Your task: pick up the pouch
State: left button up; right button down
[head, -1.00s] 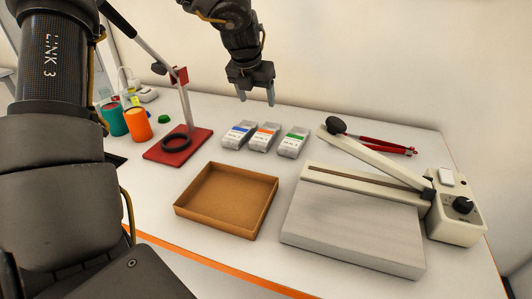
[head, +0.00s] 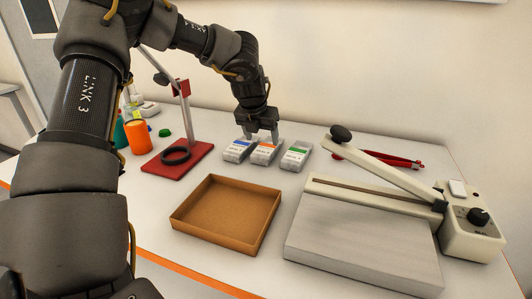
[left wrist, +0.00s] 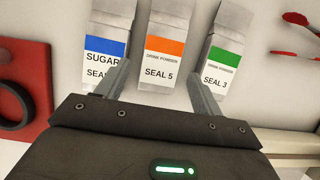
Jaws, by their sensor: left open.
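Three white pouches lie in a row on the table: one with a blue band (head: 238,151), one with an orange band (head: 264,153) and one with a green band (head: 295,157). In the left wrist view they read sugar (left wrist: 106,45), drink powder, seal 5 (left wrist: 164,50), and drink powder, seal 3 (left wrist: 222,55). My left gripper (head: 262,135) is open just above the row. In the left wrist view its fingers (left wrist: 160,80) point to either side of the orange pouch's near end. I cannot tell whether they touch any pouch. My right gripper is not in view.
An open cardboard tray (head: 226,238) lies in front of the pouches. A lever sealer (head: 365,240) is on the right, with red-handled pliers (head: 385,160) behind. A red-based stand (head: 178,158) and an orange jar (head: 138,137) are to the left.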

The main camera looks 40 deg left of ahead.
aim_at(265, 149)
pick_arm(q)
jog(key=shift+f, duration=0.15)
jog(key=p+x, duration=0.1)
jog(key=x, duration=0.4)
jog(key=shift+w+d, duration=0.1)
jog(key=shift+w, duration=0.1)
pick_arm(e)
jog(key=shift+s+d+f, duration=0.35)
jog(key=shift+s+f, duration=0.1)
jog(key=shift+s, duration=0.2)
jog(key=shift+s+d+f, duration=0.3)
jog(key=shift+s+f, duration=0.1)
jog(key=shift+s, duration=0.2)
pick_arm(q)
jog(key=shift+f+b, duration=0.15)
jog(key=shift+b, duration=0.45)
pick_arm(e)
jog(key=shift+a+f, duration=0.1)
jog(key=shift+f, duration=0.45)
pick_arm(q)
jog(key=c, duration=0.8)
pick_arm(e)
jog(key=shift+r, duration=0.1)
